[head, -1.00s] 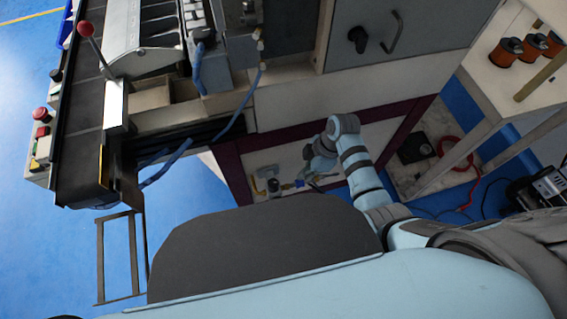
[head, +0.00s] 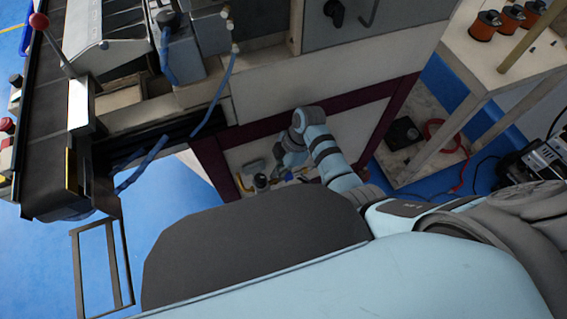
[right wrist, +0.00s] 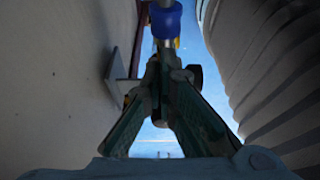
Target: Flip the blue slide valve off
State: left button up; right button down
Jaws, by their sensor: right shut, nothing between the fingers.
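A blue collar on a metal pipe fitting, which looks like the slide valve (right wrist: 166,20), shows at the top of the right wrist view. My right gripper (right wrist: 162,62) is shut and empty, its fingertips meeting just below the blue collar in that view. I cannot tell whether they touch it. In the head view the right gripper (head: 286,168) points down at the small fittings on the machine's lower panel. There the blue part is too small or covered to make out clearly. My left gripper is not in view.
A pale wall stands close on the left in the right wrist view. In the head view, a dark fitting (head: 261,181) sits beside the gripper. A purple frame (head: 386,115) borders the recess. A table with orange spools (head: 485,25) stands at the right.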

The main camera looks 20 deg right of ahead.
jog(key=shift+x, duration=0.85)
jog(key=shift+d+r, duration=0.1)
jog(key=shift+d, duration=0.25)
jog(key=shift+w+d+p, duration=0.1)
jog(key=shift+d+p, duration=0.3)
jog(key=shift+d, duration=0.55)
jog(key=p+v, duration=1)
